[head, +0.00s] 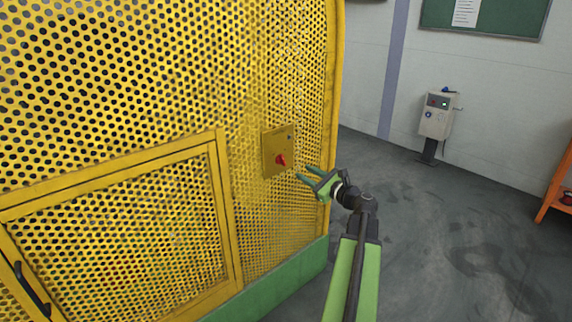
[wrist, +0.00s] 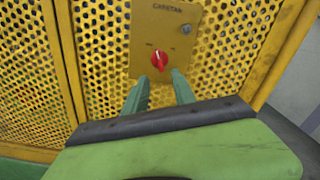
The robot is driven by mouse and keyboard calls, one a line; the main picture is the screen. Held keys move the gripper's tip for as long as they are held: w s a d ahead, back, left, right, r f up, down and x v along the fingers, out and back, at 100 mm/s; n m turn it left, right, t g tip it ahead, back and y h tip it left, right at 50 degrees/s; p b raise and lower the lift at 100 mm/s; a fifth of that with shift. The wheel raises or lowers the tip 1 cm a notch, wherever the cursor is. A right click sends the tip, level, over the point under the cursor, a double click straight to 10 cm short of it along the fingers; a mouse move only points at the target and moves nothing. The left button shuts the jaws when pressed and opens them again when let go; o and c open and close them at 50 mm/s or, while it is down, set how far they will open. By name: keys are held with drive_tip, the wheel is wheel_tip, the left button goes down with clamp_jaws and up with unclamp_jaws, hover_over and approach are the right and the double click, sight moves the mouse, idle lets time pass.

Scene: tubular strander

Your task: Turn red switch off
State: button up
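The red switch (head: 281,160) is a rotary knob on a yellow plate (head: 270,146) fixed to the perforated yellow guard. In the wrist view the red switch (wrist: 159,60) shows a white pointer mark, close to upright and tilted slightly left. My gripper (head: 304,173) is just to the right of the switch in the head view. In the wrist view my gripper (wrist: 161,82) has its two green fingers apart, with their tips just below the switch and nothing between them. I cannot tell whether a fingertip touches the plate.
The yellow perforated guard (head: 150,75) fills the left side, with a framed door (head: 125,235) and a black handle (head: 32,288). A grey control box (head: 437,118) stands by the back wall. An orange rack (head: 556,185) is at the right edge. The grey floor between is clear.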

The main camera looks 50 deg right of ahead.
sight(284, 161)
drive_tip(key=w, duration=1)
drive_tip(key=shift+w+d, duration=0.35)
drive_tip(key=shift+d, duration=0.05)
clamp_jaws()
